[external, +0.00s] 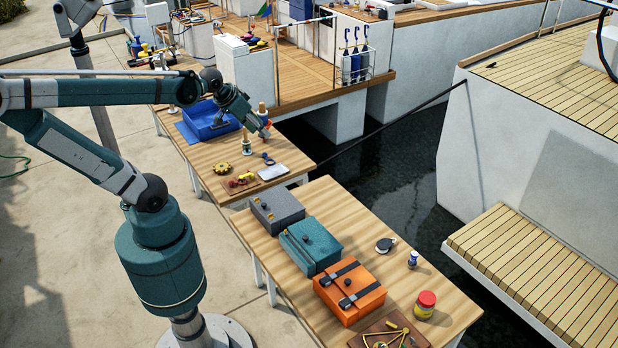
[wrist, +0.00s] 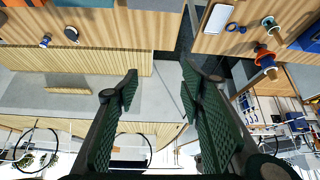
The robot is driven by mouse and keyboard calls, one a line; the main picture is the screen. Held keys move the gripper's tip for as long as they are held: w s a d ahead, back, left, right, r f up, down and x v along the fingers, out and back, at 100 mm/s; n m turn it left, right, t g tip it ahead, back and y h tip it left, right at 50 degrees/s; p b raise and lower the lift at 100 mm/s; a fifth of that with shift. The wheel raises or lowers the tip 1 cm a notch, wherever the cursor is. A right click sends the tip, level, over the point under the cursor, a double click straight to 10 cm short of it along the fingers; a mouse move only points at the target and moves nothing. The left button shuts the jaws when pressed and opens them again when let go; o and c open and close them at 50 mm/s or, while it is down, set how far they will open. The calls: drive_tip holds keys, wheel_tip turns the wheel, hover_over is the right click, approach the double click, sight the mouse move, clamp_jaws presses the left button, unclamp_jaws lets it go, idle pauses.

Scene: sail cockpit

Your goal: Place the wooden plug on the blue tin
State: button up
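My gripper (external: 264,130) is raised over the far table's right edge in the external view. Its two fingers stand wide apart with nothing between them in the wrist view (wrist: 160,85). A small upright piece with a pale wooden top (external: 246,136) stands on that table, left of my gripper; it may be the wooden plug. It also seems to show at the wrist view's upper right (wrist: 268,22). Another wooden-topped piece (external: 262,108) shows close behind my gripper. A small blue-and-white can (external: 413,259), possibly the blue tin, stands on the near table and in the wrist view (wrist: 45,41).
The near table holds grey (external: 277,210), teal (external: 311,245) and orange (external: 350,290) cases, a red-lidded yellow jar (external: 425,304) and a dark round block (external: 385,244). A blue tray (external: 208,120) and a yellow gear (external: 222,168) lie on the far table. Water lies beyond.

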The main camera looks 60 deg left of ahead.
drive_tip(key=s+d+f, duration=0.2)
drive_tip(key=s+d, duration=0.1)
drive_tip(key=s, duration=0.2)
drive_tip(key=shift+d+f+m, duration=0.25)
drive_tip(key=shift+d+m, duration=0.05)
drive_tip(key=shift+m, duration=0.1)
